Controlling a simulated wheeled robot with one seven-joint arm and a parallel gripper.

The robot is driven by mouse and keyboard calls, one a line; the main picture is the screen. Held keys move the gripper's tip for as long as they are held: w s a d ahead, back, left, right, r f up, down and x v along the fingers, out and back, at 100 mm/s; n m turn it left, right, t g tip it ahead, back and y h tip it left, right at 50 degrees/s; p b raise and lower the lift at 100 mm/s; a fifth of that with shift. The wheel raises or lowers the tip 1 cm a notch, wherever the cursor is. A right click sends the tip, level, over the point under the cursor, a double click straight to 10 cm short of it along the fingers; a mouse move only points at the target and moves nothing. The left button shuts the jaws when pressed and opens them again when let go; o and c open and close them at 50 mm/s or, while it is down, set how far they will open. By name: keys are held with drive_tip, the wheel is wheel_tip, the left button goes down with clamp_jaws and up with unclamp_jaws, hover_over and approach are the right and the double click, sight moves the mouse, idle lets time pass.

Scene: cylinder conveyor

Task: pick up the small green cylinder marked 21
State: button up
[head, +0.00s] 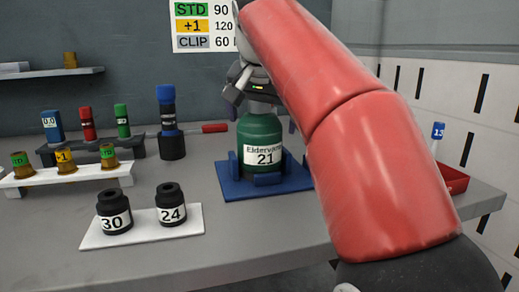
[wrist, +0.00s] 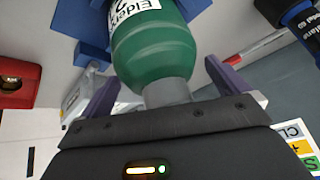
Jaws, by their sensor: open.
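The small green cylinder (head: 259,132) stands upright on a blue base on the table, with a white label reading 21. Its green body (wrist: 155,50) and grey neck (wrist: 168,92) also show in the wrist view, where the label is cut off at the top edge. My gripper (head: 261,113) is over the cylinder's top, pointing down. In the wrist view its two purple fingers are open, one on each side of the neck, with a gap on both sides. My red arm hides the area to the right of the cylinder.
The blue base (head: 235,190) has raised blocks around the cylinder. Two black weights marked 30 (head: 114,213) and 24 (head: 171,204) sit on a white plate to the left. A dark blue-topped bottle (head: 171,130) stands behind left. A red tray (head: 453,180) lies at right.

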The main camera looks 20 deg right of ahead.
drive_tip(key=shift+w+f, duration=0.1)
drive_tip(key=shift+f, duration=0.1)
drive_tip(key=shift+r, duration=0.15)
drive_tip(key=c, duration=2)
drive_tip(key=shift+c, duration=0.2)
drive_tip(key=shift+r, duration=0.1)
